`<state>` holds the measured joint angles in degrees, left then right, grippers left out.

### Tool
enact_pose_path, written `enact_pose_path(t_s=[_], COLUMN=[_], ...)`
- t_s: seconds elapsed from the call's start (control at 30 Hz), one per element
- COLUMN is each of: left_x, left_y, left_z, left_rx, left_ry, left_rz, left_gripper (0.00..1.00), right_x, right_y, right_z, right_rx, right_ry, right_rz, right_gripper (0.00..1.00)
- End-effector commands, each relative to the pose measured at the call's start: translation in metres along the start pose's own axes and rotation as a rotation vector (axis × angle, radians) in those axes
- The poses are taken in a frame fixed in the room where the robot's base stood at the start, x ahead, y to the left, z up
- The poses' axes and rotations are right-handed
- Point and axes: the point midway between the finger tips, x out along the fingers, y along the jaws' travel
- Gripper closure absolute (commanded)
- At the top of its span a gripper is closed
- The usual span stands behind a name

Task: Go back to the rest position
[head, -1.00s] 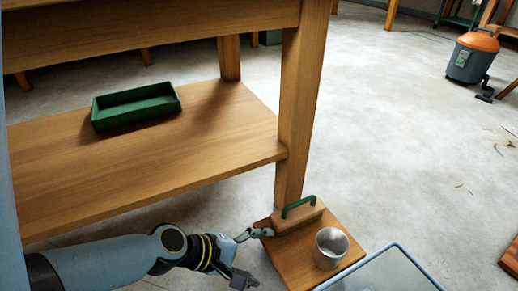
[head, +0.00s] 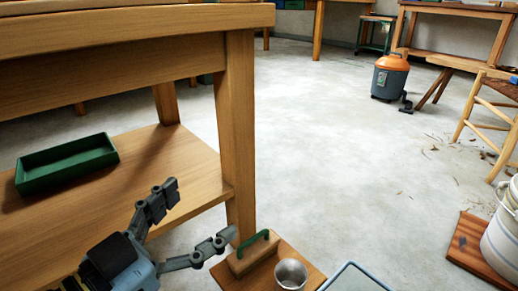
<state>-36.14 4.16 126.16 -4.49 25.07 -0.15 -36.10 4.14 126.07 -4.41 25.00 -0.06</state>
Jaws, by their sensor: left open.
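My left gripper (head: 199,222) is at the lower left of the head view, in front of the workbench's lower shelf. Its two fingers are spread wide and nothing is between them. One finger points up over the shelf; the other points right, and its tip appears close to the wooden block with a green handle (head: 252,256). I cannot tell whether they touch. My right gripper is not in view.
The workbench (head: 240,130) has a green tray (head: 66,164) on its lower shelf. A metal cup (head: 291,274) stands on a small wooden board (head: 268,282) beside the block. An orange-topped vacuum (head: 390,77) and a white bucket (head: 503,235) stand right. The middle floor is open.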

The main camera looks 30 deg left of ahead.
Motion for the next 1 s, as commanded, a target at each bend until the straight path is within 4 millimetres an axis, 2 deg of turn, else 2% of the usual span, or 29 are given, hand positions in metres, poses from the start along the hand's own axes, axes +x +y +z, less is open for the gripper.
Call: enact_pose_path(t_s=[0.17, 0.27, 0.37, 0.43, 0.57, 0.67, 0.77, 0.8, 0.87, 0.9, 1.0], left_x=[0.000, -0.001, -0.007, -0.015, -0.044, -0.078, -0.122, -0.141, -0.173, -0.196, -0.249], left_y=[0.000, -0.002, -0.004, -0.007, -0.012, -0.016, -0.019, -0.020, -0.022, -0.022, -0.024], left_z=[0.001, 0.007, 0.028, 0.050, 0.097, 0.129, 0.153, 0.160, 0.167, 0.169, 0.169], left_rx=[-0.001, -0.002, -0.004, -0.007, -0.016, -0.026, -0.035, -0.039, -0.046, -0.051, -0.062], left_ry=[-0.004, -0.042, -0.143, -0.246, -0.477, -0.664, -0.856, -0.935, -1.050, -1.127, -1.299], left_rz=[0.000, -0.001, -0.003, -0.004, -0.008, -0.012, -0.015, -0.016, -0.019, -0.020, -0.023], left_gripper=[0.12, 0.12, 0.12, 0.12, 0.12, 0.12, 0.12, 0.12, 0.12, 0.12, 0.12], right_x=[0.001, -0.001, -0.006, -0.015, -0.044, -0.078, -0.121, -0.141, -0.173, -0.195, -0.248], right_y=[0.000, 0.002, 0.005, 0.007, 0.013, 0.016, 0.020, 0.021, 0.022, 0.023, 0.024], right_z=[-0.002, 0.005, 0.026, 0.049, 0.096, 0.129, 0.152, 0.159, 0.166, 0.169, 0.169], right_rx=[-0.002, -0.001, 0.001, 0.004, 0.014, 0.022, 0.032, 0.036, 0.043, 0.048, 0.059], right_ry=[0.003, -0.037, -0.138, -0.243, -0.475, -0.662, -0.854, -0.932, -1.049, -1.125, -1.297], right_rz=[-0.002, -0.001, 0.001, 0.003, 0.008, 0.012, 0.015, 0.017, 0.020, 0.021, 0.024], right_gripper=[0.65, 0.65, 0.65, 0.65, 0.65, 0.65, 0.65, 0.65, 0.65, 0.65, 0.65])
